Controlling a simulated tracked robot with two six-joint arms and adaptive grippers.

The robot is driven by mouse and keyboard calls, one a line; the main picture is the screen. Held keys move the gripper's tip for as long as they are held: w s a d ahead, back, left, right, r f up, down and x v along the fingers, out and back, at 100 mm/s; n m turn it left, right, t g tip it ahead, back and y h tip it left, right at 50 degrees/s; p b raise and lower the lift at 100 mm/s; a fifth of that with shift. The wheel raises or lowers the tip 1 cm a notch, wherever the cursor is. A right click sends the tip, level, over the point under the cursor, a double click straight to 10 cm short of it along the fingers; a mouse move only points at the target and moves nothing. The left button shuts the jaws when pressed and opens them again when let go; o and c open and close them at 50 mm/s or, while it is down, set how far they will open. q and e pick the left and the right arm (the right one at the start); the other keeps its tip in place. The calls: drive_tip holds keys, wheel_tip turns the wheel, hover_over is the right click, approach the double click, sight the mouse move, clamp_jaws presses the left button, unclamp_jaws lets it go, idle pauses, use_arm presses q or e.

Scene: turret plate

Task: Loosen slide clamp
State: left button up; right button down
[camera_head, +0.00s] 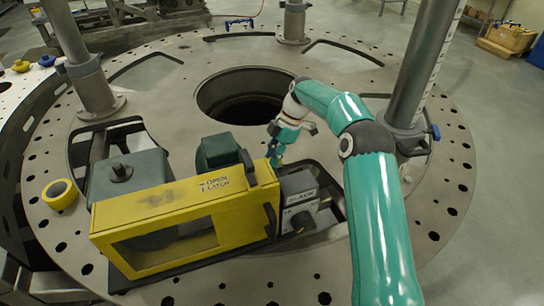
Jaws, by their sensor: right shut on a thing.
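A yellow box-like housing (150,222) with a window and an "OPEN LATCH" label sits on the front of the round turret plate (150,92). A grey block (298,186) with lettering and a dark knob (302,221) adjoins its right end. I cannot tell for certain which part is the slide clamp. My right gripper (275,160) points down at the housing's upper right corner, beside the grey block. It is shut on a small part there, mostly hidden by the fingers. My left gripper is out of view.
Grey upright posts (85,80) stand on the plate, one close behind my right arm (405,90). A large round hole (245,95) opens mid-plate. A dark green block (128,178) and a yellow roll (60,194) lie to the left.

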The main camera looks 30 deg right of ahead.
drive_tip(key=shift+d+r, duration=0.1)
drive_tip(key=shift+r, duration=0.05)
drive_tip(key=c, duration=1)
unclamp_jaws()
drive_tip(key=shift+c, duration=0.2)
drive_tip(key=v, duration=1.1)
drive_tip(key=shift+r, duration=0.2)
drive_tip(key=shift+d, duration=0.1)
